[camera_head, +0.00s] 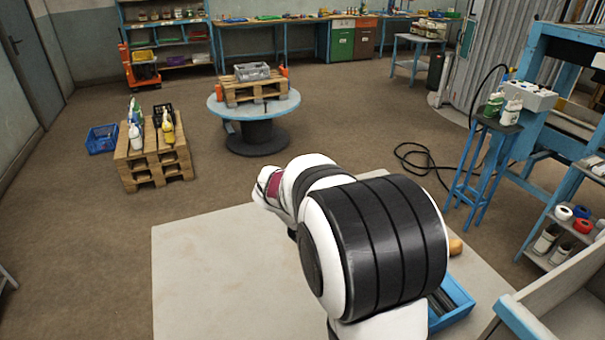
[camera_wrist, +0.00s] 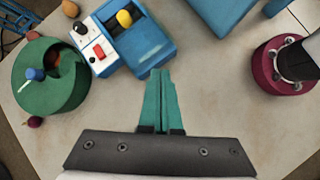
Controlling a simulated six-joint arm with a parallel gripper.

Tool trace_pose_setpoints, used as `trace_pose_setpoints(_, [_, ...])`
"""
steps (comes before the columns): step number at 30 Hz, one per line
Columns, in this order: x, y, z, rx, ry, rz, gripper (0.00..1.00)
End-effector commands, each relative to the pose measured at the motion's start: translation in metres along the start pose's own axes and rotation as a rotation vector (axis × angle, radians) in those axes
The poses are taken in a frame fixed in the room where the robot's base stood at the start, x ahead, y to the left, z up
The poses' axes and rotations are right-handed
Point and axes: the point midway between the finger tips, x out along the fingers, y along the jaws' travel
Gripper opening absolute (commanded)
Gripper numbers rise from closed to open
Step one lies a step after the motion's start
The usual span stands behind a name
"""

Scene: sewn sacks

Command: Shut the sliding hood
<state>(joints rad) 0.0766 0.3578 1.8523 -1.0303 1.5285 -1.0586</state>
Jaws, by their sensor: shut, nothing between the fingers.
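In the wrist view, a blue boxy unit (camera_wrist: 140,48) with a yellow knob (camera_wrist: 124,18) on top stands on the pale table. It may be the sliding hood; I cannot tell how far it is open. A white panel (camera_wrist: 91,45) with a red switch (camera_wrist: 99,51) adjoins its left side. My gripper (camera_wrist: 161,75) has teal fingers pressed together, with nothing between them. Its tips appear just below the unit's near edge; I cannot tell if they touch it. In the head view, my arm hides the gripper and most of the unit.
A green drum (camera_wrist: 50,88) with a blue knob (camera_wrist: 35,74) and a dark opening stands to the left. A small red ball (camera_wrist: 34,122) lies beside it. A blue box (camera_wrist: 219,12) is at the top. Bare tabletop (camera_wrist: 225,85) lies right of the fingers.

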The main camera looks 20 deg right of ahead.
Motion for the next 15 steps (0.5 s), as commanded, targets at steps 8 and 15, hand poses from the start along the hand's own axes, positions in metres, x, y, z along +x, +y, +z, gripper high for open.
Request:
trace_pose_setpoints(8, [0.034, 0.055, -0.014, -0.304, -0.159, 0.066, 0.0])
trace_pose_setpoints(15, [0.081, 0.058, -0.006, -0.302, -0.157, 0.063, 0.0])
